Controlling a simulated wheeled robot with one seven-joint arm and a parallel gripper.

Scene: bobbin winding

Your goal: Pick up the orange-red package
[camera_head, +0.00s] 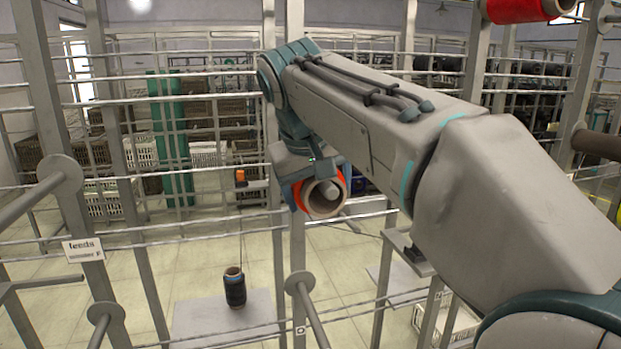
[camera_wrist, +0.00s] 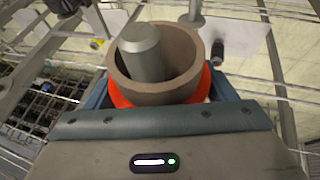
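The orange-red package (camera_head: 322,212) is at the middle of the head view, its brown tube end facing the camera. A grey peg (camera_head: 324,191) shows inside the tube, nearer its upper side. My gripper (camera_head: 318,186) is at the package, with blue fingers on its two sides. In the wrist view the package's wide tube (camera_wrist: 182,92) is close, with an orange-red band below its rim. The blue finger edges of my gripper (camera_wrist: 162,98) flank this band. Whether they press on it or stand slightly apart cannot be told. Most of the thread is hidden.
Grey creel posts and rails surround my arm. A dark bobbin (camera_head: 235,288) stands on a grey plate (camera_head: 190,318) below left. Bare pegs (camera_head: 310,310) stick out nearby. A red package (camera_head: 520,9) is at the top right, and a brown tube (camera_head: 597,143) is at the right edge.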

